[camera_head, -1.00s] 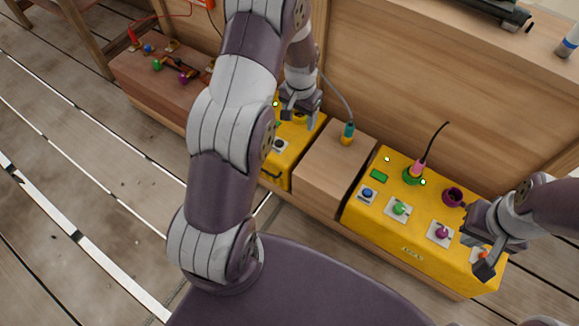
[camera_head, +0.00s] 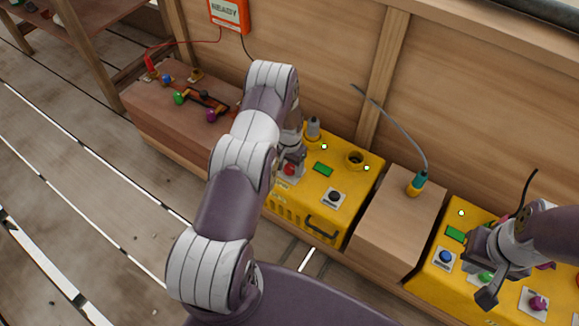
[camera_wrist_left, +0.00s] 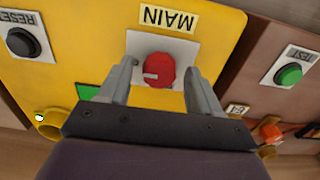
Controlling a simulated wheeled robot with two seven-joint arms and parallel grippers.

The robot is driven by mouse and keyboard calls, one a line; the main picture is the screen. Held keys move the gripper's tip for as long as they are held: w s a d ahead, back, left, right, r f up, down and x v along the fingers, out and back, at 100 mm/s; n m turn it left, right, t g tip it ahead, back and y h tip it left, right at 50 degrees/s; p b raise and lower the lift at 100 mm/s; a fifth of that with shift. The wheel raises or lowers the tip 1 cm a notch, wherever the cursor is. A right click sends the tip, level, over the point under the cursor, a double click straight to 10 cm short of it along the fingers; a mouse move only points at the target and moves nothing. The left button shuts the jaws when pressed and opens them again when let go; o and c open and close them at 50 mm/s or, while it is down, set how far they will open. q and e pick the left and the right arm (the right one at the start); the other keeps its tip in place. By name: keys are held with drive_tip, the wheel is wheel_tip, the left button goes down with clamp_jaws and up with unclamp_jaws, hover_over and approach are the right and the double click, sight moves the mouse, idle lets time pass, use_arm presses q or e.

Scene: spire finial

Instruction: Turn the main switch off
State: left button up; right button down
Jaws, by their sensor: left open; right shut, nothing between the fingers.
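The main switch is a red round knob (camera_wrist_left: 158,71) on a white plate under a "MAIN" label in the left wrist view, with a pale mark on its left side. It also shows in the head view (camera_head: 289,170), on the left part of the yellow box (camera_head: 350,200), partly covered by my left gripper. My left gripper (camera_wrist_left: 163,80) is open, with one finger on each side of the knob. Whether the fingers touch it is unclear. My right gripper (camera_head: 487,297) is shut and empty above a second yellow box (camera_head: 425,275) at the right.
A black reset knob (camera_wrist_left: 24,42) and a green light (camera_wrist_left: 88,91) are on the same box. A brown box with a green test button (camera_wrist_left: 289,75) stands beside it. A wooden block (camera_head: 398,225) with a plugged cable separates the yellow boxes.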

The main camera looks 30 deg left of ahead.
use_arm(q)
drive_tip(key=c, duration=1)
drive_tip(key=shift+c, duration=0.2)
drive_tip(key=shift+r, duration=0.1)
drive_tip(key=n, duration=0.4)
drive_tip(key=shift+p, duration=0.4)
drive_tip(key=n, duration=0.4)
drive_tip(key=shift+n, duration=0.3)
drive_tip(key=n, duration=0.4)
drive_tip(key=shift+n, duration=2.5)
